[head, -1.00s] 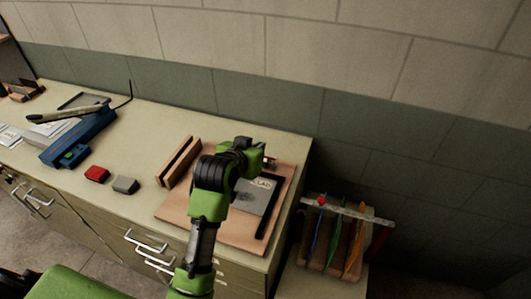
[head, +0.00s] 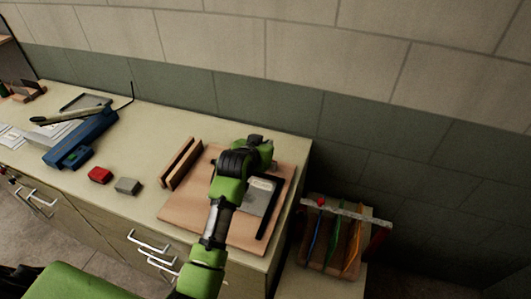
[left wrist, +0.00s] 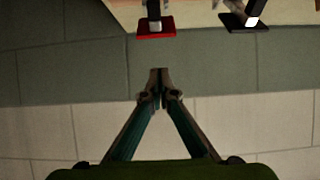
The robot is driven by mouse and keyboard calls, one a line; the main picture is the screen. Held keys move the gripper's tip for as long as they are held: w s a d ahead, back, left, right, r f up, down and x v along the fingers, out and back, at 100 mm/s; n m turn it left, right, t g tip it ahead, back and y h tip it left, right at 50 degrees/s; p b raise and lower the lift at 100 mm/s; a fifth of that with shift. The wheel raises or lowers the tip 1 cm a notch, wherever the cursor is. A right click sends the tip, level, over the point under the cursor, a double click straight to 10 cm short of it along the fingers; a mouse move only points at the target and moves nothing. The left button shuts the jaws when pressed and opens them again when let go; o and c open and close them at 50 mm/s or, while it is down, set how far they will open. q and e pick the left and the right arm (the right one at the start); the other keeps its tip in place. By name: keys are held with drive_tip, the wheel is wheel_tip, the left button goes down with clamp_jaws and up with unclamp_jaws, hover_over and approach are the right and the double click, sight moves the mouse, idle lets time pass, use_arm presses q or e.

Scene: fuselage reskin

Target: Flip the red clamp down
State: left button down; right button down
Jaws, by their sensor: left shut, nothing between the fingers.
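My left gripper (left wrist: 158,80) shows in the left wrist view with its fingers together and nothing between them. In the head view my left gripper (head: 262,150) is over the back of the brown board (head: 190,217), and its fingertips cannot be made out. The red clamp (left wrist: 156,28) is at the top of the left wrist view, a red pad on a dark upright part. It appears apart from the fingertips, and its upper part is cut off. In the head view my arm hides it. A black clamp (left wrist: 242,22) stands beside it. My right gripper is not in view.
A grey plate (head: 260,195) lies on the board, with a brown slotted block (head: 181,163) to its left. Red (head: 100,175) and grey (head: 127,186) blocks and a blue device (head: 82,140) lie further left. The wall (head: 300,105) rises close behind.

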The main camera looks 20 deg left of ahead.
use_arm(q)
drive_tip(key=shift+w+f, duration=0.3)
drive_tip(key=shift+w, duration=0.35)
drive_tip(key=shift+f+p, duration=0.3)
drive_tip(key=shift+p, duration=0.15)
drive_tip(key=shift+s+f+p, duration=0.6)
drive_tip(key=shift+s+f, duration=0.2)
drive_tip(key=shift+s, duration=0.1)
drive_tip(key=shift+s+f, duration=0.25)
drive_tip(key=shift+s, duration=0.25)
drive_tip(key=shift+f, duration=0.1)
drive_tip(key=shift+w, duration=0.1)
drive_tip(key=shift+f, duration=0.1)
